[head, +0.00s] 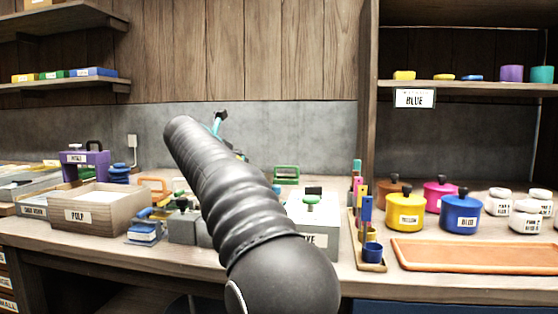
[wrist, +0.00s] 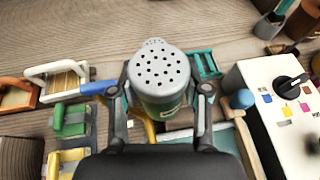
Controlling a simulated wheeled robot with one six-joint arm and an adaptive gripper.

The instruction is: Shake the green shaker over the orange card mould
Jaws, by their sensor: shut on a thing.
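In the wrist view my gripper (wrist: 163,92) is shut on the green shaker (wrist: 165,108), one finger on each side of its body. The shaker's grey, perforated lid faces the wrist camera. In the head view my arm hides most of the gripper; only a dark and teal bit shows beyond the arm's far end. An orange frame (head: 153,184), which looks like the orange card mould, stands on the bench left of my arm. In the wrist view an orange-brown frame (wrist: 17,98) lies at the left edge, apart from the shaker; I cannot tell if it is the same mould.
A wooden PULP box (head: 96,211) and a purple press (head: 85,160) stand at left. A white box with a dial (wrist: 285,98) is right of the gripper in the wrist view. Coloured pots (head: 460,215) and an empty orange tray (head: 475,256) are at right.

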